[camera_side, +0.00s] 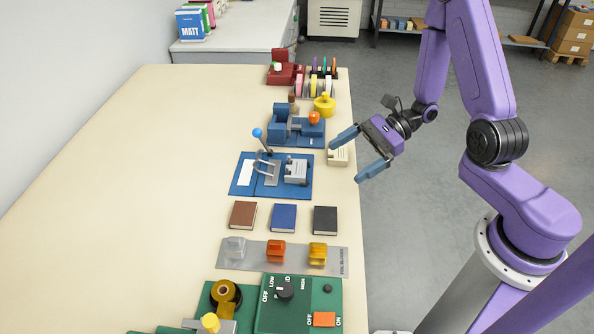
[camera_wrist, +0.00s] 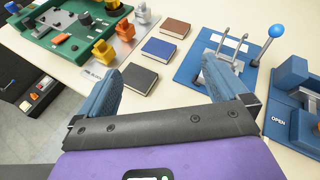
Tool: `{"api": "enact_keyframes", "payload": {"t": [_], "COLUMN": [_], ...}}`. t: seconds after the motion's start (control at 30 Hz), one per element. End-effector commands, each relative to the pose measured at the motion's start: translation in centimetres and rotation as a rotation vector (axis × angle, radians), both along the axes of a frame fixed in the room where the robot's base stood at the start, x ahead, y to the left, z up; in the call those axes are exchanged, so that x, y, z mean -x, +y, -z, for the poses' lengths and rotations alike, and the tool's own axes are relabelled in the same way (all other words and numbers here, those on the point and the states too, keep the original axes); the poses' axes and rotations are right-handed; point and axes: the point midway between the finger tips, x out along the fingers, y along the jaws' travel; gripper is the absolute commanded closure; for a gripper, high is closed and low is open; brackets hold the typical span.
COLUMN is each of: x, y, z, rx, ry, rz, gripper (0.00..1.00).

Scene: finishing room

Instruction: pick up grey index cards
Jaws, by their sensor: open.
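I see nothing plainly marked as grey index cards. The nearest match is a dark grey, book-like block (camera_side: 325,220) with pale edges, lying flat at the right of a row of three. It also shows in the wrist view (camera_wrist: 135,81), near my left finger and apart from it. My gripper (camera_side: 346,160) is open and empty, by the table's right edge, farther back than the dark block. A pale grey piece (camera_side: 297,172) sits on a blue base.
A blue block (camera_side: 284,217) and a brown block (camera_side: 243,214) lie left of the dark one. A blue lever fixture (camera_side: 246,178) stands behind them, and a metal plate (camera_side: 225,264) with coloured blocks in front. The table's left part (camera_side: 120,180) is clear.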

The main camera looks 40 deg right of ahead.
Motion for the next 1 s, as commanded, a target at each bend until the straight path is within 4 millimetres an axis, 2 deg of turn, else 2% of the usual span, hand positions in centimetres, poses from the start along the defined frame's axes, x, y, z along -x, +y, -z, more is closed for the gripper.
{"api": "enact_keyframes", "payload": {"t": [0.2,0.3,0.47,0.67,1.0], "x": [-2.3,-2.8,-3.1,-4.2,-8.4], "y": [-3.8,-5.2,-6.4,-5.3,-1.1], "z": [2.3,3.1,3.8,4.6,7.0], "rx": [-0.052,-0.065,-0.074,-0.075,-0.074], "ry": [0.086,0.11,0.133,0.136,0.132], "rz": [0.348,0.459,0.553,0.561,0.558], "gripper": [0.0,0.0,0.0,0.0,0.0]}}
